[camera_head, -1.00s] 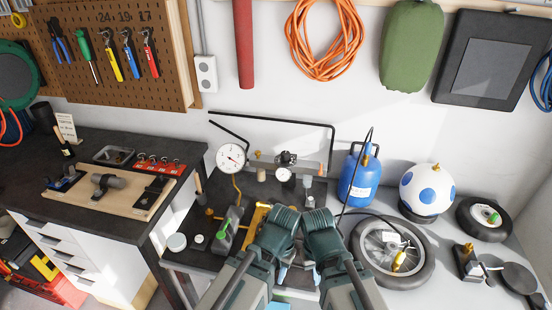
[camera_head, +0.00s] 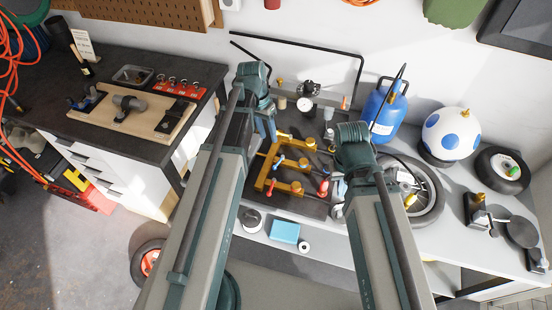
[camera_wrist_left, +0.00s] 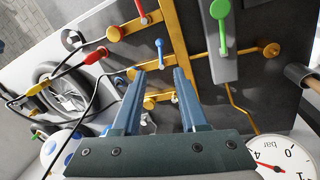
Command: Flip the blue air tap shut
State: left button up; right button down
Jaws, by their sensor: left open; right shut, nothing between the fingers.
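The blue air tap (camera_wrist_left: 159,50) shows in the left wrist view as a small blue lever on the brass manifold (camera_wrist_left: 175,35). It lies just beyond and between the fingertips of my left gripper (camera_wrist_left: 159,72), which is open with nothing between its fingers. In the head view the left gripper (camera_head: 266,130) points down at the back-left of the brass manifold (camera_head: 262,178). My right gripper (camera_head: 339,187) hangs low to the right of the manifold, shut and empty, partly hidden by its arm.
Red taps (camera_wrist_left: 143,12) share the manifold. A green lever (camera_wrist_left: 222,35) stands beside it, and a pressure gauge (camera_wrist_left: 283,160) is close to my left gripper. A blue gas bottle (camera_head: 384,112), a spotted ball (camera_head: 450,130) and a wheel (camera_head: 428,200) stand to the right.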

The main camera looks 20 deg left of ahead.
aim_at(276, 165)
pick_arm(q)
jog(key=d+f+b, duration=0.1)
jog(key=f+b, duration=0.8)
jog(key=d+f+b, duration=0.1)
jog(key=f+b, duration=0.3)
jog(key=shift+s+d+f, duration=0.3)
jog(key=shift+s, duration=0.05)
pick_arm(e)
notch_tip(276, 165, down, 14)
jog(key=shift+r, duration=0.2)
jog(key=shift+r, duration=0.1)
pick_arm(q)
grip_shut()
